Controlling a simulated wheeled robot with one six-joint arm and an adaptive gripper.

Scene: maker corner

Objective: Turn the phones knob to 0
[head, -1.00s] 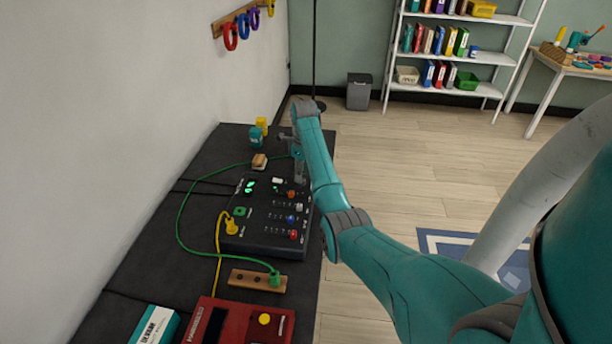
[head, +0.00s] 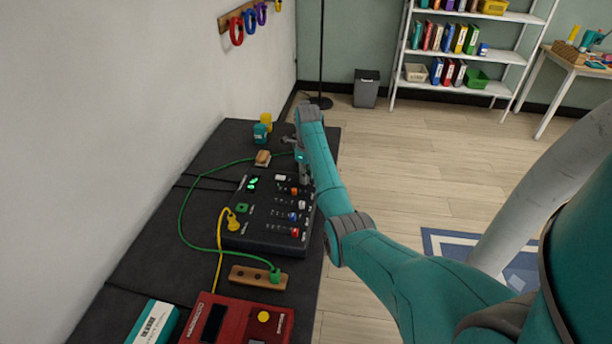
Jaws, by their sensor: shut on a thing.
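A black mixer-like panel (head: 262,238) lies on the dark bench top in the head view. It carries a row of small coloured knobs: an orange knob (head: 294,191), a white knob (head: 301,204), a blue knob (head: 293,216) and a red knob (head: 295,232). I cannot read which one is the phones knob. My gripper (head: 305,180) points down at the panel's far right corner, beyond the orange knob. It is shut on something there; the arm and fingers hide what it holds.
A green cable (head: 180,222) and a yellow cable (head: 218,262) run beside the panel. A wooden socket strip (head: 249,277) and a red device (head: 226,325) lie nearer. A wooden block (head: 262,158) and a teal container (head: 260,134) stand beyond. The wall bounds the left.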

